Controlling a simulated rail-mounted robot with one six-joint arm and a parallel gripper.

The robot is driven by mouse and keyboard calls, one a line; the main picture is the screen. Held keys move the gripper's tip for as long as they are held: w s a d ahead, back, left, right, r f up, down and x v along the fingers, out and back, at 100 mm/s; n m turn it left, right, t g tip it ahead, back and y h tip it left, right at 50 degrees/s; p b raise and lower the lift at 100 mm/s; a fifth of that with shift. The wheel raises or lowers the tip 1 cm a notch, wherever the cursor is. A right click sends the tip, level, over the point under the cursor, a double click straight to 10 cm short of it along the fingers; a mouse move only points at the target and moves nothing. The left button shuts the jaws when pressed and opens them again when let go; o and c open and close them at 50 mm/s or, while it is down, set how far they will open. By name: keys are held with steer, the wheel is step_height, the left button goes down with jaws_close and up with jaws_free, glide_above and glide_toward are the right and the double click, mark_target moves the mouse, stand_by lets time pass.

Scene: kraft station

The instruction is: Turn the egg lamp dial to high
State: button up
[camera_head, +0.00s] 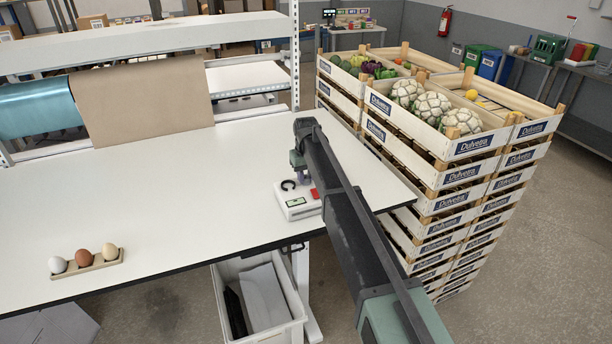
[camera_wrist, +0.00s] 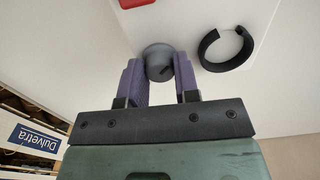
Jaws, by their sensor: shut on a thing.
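The egg lamp (camera_head: 298,209) is a small white box near the right front edge of the white table. It has a black C-shaped ring (camera_head: 289,185), a red part (camera_head: 315,193) and a small green panel. In the wrist view, the grey round dial (camera_wrist: 157,52) stands on its white top, with the black ring (camera_wrist: 237,49) to its right. My gripper (camera_wrist: 158,75) has its two purple fingers on either side of the dial, shut on it. In the head view, my gripper (camera_head: 301,172) is over the lamp and hides the dial. I cannot read the dial's setting.
A wooden holder (camera_head: 98,267) with three eggs lies at the table's left front. Crates of vegetables (camera_head: 440,175) are stacked right of the table. A grey bin (camera_head: 290,287) stands below the front edge. Brown paper (camera_head: 150,100) hangs at the back. The table's middle is clear.

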steer(key=shift+m, duration=1.3)
steer(key=o, duration=0.9)
